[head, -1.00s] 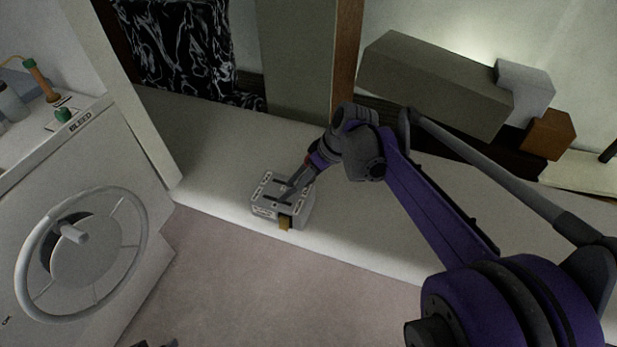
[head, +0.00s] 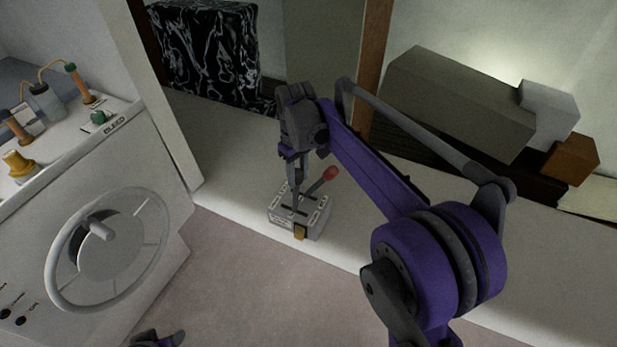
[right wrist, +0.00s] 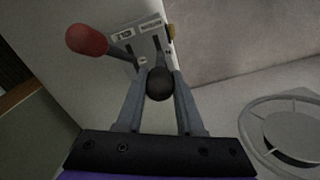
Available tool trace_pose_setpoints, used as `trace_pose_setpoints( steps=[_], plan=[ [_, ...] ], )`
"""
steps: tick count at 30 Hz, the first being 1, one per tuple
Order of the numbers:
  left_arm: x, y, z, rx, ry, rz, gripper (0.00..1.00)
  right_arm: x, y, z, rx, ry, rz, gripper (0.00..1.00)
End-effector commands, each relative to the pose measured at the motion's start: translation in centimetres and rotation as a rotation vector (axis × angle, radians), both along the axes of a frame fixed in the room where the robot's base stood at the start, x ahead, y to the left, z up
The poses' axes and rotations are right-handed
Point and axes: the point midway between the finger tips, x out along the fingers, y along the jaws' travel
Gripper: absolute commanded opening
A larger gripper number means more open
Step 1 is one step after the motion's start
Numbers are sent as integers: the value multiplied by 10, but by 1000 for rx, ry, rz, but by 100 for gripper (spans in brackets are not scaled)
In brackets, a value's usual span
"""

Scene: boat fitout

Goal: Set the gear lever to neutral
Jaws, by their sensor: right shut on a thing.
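A grey control box (head: 283,223) with slots and labels on top sits on the pale ledge. A lever with a red knob (head: 330,173) leans up to the right from it; the knob is also at upper left in the right wrist view (right wrist: 87,40). My right gripper (head: 296,203) points down at the box top. In the right wrist view its fingers are shut on a second lever with a black ball knob (right wrist: 160,84). A dark and purple part, probably my left gripper (head: 158,339), barely shows at the bottom edge.
A white console with a large handwheel (head: 107,248) and bottles on top stands at left. A marbled black block (head: 205,50) is behind. Grey boxes (head: 455,100) and a brown block (head: 570,160) lie at right. The floor in front is clear.

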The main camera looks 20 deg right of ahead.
Motion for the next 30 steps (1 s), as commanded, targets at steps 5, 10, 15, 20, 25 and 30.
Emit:
trace_pose_setpoints(
  steps=[5, 10, 15, 20, 25, 30],
  plan=[
    [1, 0, 3, 0, -2, 0, 50, 11, 9, 1, 4, -8, 1, 0],
    [1, 0, 4, 0, -2, 0, 50, 14, 12, 1, 5, -9, 1, 0],
    [1, 0, 4, 0, -2, 0, 50, 15, 12, 1, 5, -10, 1, 0],
    [1, 0, 4, 0, -2, 0, 50, 15, 12, 0, 6, -10, 1, 0],
    [1, 0, 4, 0, -2, 0, 50, 14, 12, 0, 6, -9, 1, 60],
    [1, 0, 4, 0, -2, 0, 50, 14, 12, 0, 4, -7, 1, 67]
  ],
)
